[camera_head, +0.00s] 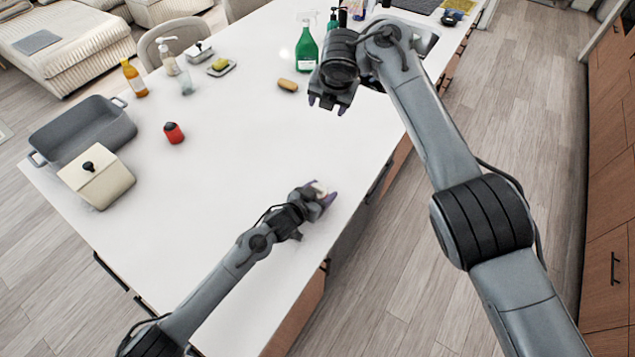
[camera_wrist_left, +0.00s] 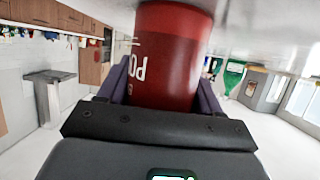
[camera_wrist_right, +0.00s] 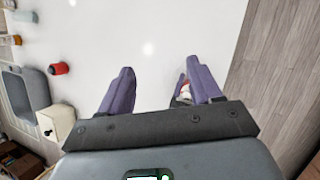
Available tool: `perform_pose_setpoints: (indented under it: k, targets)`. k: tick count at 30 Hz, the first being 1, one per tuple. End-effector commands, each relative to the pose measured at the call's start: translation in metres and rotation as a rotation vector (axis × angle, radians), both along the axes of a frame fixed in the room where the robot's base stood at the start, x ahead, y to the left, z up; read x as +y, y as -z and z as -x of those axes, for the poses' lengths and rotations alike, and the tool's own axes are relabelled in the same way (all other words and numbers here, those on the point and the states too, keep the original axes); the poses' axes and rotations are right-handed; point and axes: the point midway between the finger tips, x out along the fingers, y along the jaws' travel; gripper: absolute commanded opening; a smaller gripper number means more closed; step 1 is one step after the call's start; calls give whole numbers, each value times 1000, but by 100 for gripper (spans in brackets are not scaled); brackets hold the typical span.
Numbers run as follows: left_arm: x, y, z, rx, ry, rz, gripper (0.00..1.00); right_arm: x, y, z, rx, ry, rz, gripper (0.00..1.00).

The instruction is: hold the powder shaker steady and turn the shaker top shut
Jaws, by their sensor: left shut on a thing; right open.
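The powder shaker (camera_wrist_left: 172,55) is a red cylinder with white letters, filling the upper middle of the left wrist view. In the head view only its pale top (camera_head: 320,187) shows among the fingers. My left gripper (camera_head: 324,194) is shut around its body, low over the counter near its right edge. The shaker's red and white also shows in the right wrist view (camera_wrist_right: 184,92), partly hidden by a finger. My right gripper (camera_head: 330,102) is open and empty, pointing down, farther back and above the shaker. Whether the top is turned shut cannot be seen.
A red canister (camera_head: 173,132) with a dark top, a grey roasting pan (camera_head: 112,133) and a cream lidded box (camera_head: 100,183) stand at the left. A green spray bottle (camera_head: 306,52) and a brown sponge (camera_head: 288,85) are farther back. The white counter's middle (camera_head: 235,150) is clear.

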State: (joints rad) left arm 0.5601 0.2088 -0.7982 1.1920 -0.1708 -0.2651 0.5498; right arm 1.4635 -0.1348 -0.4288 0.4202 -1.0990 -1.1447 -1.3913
Motion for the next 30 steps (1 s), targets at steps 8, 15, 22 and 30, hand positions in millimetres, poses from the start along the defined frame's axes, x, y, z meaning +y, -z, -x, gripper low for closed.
perform_pose_setpoints:
  k: [8,15,22,30]
  targets:
    - [0,0,0,1,0,-1,29,14,55,55,311,234,-12,64]
    - [0,0,0,1,0,-1,29,23,76,86,448,300,16,64]
    - [0,1,0,1,0,-1,29,24,98,92,475,312,24,64]
    - [0,0,0,1,0,-1,29,24,143,92,474,311,25,64]
